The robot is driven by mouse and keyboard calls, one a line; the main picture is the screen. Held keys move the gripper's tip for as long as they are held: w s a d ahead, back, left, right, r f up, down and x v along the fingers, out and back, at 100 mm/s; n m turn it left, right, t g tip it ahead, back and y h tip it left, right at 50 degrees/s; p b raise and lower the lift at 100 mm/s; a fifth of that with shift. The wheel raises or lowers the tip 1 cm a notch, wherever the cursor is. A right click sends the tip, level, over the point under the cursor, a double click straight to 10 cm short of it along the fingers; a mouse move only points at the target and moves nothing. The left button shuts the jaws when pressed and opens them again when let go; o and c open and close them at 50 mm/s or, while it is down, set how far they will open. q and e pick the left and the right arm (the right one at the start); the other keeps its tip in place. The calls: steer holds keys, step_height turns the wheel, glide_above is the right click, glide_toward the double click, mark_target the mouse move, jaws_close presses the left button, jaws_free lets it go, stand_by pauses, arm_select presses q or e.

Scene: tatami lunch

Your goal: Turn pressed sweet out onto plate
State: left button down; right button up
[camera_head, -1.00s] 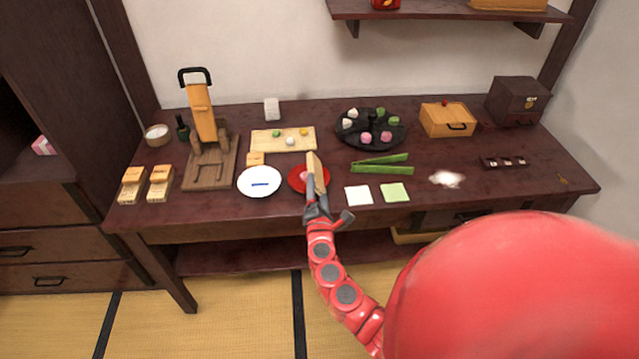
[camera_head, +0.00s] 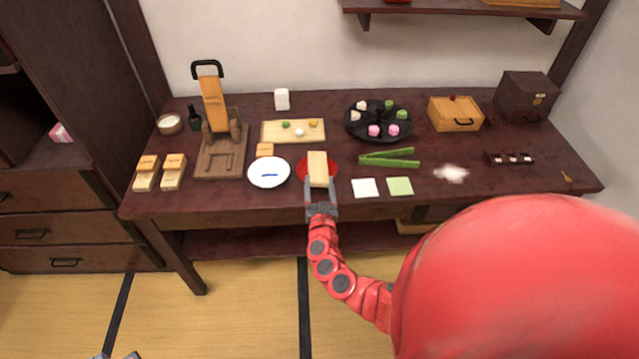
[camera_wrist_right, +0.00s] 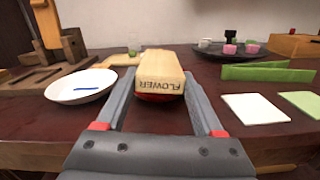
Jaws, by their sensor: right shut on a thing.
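My right gripper (camera_head: 319,186) is shut on a pale wooden mould (camera_head: 318,167), whose end reads FLOWER in the right wrist view (camera_wrist_right: 160,84). The mould lies level over the red plate (camera_head: 302,168) and hides most of it. The plate's red rim also shows under the mould in the wrist view (camera_wrist_right: 158,98). I cannot tell whether the mould touches the plate. No pressed sweet shows on the plate's visible part. Grey tips at the bottom left edge of the head view look like my left gripper (camera_head: 118,356); they are too cut off to read.
A white plate (camera_head: 269,181) with a blue mark is close on the left. Green tongs (camera_head: 390,160), a white sheet (camera_head: 365,188) and a green sheet (camera_head: 400,187) lie to the right. A wooden press (camera_head: 217,145), a board with sweets (camera_head: 280,139) and a black tray (camera_head: 358,130) stand farther back.

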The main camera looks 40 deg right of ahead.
stand_by(0.5)
step_height(320, 180, up, 6)
steer(key=p, duration=0.5)
steer(key=shift+r, duration=0.1)
